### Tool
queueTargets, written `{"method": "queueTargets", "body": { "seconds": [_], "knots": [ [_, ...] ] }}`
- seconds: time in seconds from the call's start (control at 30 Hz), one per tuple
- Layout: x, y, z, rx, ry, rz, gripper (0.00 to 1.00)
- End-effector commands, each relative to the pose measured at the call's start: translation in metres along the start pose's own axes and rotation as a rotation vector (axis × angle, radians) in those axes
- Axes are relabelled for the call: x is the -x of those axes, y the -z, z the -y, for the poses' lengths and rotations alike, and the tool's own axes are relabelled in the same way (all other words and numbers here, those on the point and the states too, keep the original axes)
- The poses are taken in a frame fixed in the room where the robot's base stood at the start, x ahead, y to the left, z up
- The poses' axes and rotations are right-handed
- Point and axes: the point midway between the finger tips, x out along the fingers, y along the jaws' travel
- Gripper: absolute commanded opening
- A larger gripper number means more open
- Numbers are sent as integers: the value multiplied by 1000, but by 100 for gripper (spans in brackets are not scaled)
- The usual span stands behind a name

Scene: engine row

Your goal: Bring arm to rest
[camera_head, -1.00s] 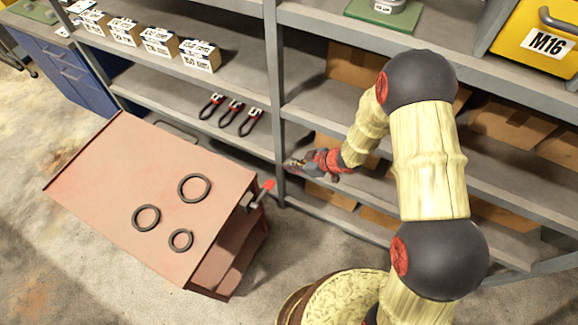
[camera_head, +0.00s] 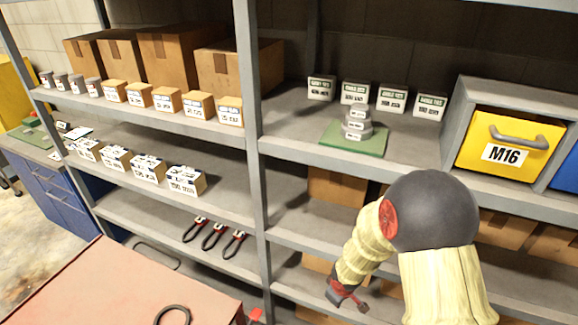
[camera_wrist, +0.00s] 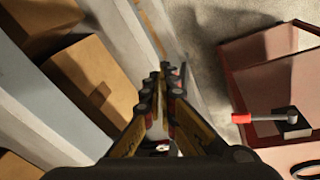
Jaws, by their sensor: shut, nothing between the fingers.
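My gripper (camera_head: 346,296) is in the head view, low at the end of my bent arm, in front of the lower shelves right of the upright post. In the wrist view my gripper (camera_wrist: 163,75) reaches forward with its fingers together and nothing visible between them. Floor and a shelf edge lie beyond the fingertips. My arm hides part of the right-hand lower shelves.
A red cart (camera_head: 110,290) stands at the lower left, with a black ring (camera_head: 172,314) on top; its red-tipped handle (camera_wrist: 262,117) is right of my gripper. The shelving holds pliers (camera_head: 213,236), cardboard boxes (camera_wrist: 92,80), a yellow M16 bin (camera_head: 510,143) and stacked weights (camera_head: 356,124) on a green base.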

Motion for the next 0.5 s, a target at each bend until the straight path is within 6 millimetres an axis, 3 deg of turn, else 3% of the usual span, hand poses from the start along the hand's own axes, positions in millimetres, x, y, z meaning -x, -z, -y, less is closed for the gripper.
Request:
{"method": "queueTargets", "body": {
  "seconds": [0.1,0.2,0.5],
  "knots": [
    [48,-31,-18,-136,-56,93,0],
    [88,-56,-19,-247,-71,154,0],
    [189,-108,20,-525,-23,189,0]
  ]
}}
